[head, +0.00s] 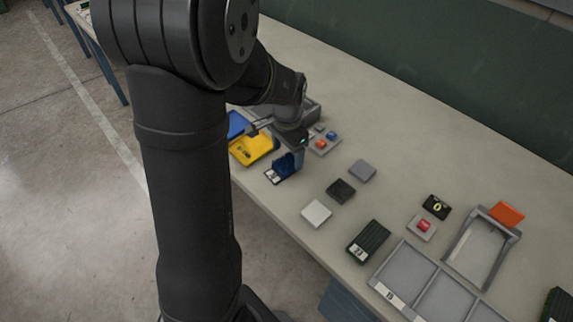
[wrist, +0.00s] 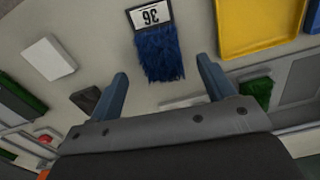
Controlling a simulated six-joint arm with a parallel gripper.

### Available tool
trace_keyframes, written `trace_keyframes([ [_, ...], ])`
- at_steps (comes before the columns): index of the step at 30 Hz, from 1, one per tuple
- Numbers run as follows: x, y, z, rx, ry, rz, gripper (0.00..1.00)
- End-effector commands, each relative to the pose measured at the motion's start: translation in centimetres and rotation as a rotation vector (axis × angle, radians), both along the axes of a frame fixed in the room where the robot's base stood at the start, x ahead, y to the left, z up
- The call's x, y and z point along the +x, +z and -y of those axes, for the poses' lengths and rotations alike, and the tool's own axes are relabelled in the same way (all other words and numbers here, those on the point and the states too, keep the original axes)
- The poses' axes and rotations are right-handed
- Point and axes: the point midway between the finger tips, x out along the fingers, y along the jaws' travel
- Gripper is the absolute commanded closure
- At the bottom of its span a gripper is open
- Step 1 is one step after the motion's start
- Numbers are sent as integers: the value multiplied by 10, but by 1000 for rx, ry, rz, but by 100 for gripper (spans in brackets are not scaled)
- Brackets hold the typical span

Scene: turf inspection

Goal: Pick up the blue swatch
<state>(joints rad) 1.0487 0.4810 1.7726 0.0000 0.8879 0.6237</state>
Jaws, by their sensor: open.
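The blue swatch (wrist: 160,55) is a tufted blue turf piece with a white label reading 36 at one end. In the wrist view it lies at the top middle, ahead of my fingertips and between their lines. In the head view the blue swatch (head: 285,163) is partly hidden by my gripper (head: 291,152), which is close to it. In the wrist view my gripper (wrist: 163,82) has its two blue-grey fingers spread apart with nothing between them. I cannot tell the exact height of the fingers above the swatch.
A yellow tray (head: 254,149) stands left of the swatch. A white block (head: 316,213), a dark block (head: 341,190) and a grey block (head: 362,170) lie to the right. A dark green swatch (head: 368,241) and a grey divided tray (head: 407,270) are nearer the front.

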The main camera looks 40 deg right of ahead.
Motion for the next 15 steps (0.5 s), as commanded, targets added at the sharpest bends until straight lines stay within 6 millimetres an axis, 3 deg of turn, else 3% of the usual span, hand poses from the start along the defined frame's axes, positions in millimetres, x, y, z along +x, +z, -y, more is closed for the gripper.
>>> trace_keyframes([
  [6, 1, -27, -2, 2, 0, -1, 25],
  [14, 1, -30, -2, 0, 0, 0, 25],
  [15, 1, -30, -2, 0, 0, 0, 28],
])
